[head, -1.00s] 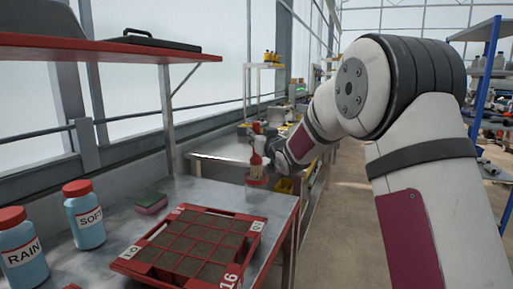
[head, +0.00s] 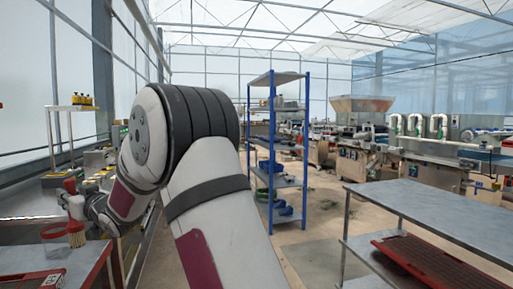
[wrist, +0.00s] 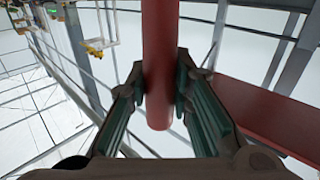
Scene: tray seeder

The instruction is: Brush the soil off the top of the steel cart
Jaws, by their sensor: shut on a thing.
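My gripper (wrist: 160,100) is shut on the red handle of a brush (wrist: 160,60), which runs between the two fingers in the wrist view. In the head view the brush (head: 76,238) is at the far left, roughly upright, with pale bristles pointing down under a red band. It is near a steel bench (head: 92,254), and I cannot tell whether it touches. A grey metal-topped stand (head: 430,205), possibly the steel cart, is at the lower right, well away from the brush. I cannot make out soil on its top.
A dark red tray (head: 425,262) lies below the stand's top. Another red tray (head: 32,280) is partly cut off at lower left. A blue-posted shelf rack (head: 272,150) stands mid-view. Open floor (head: 315,240) lies between rack and stand. Machines line the back right.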

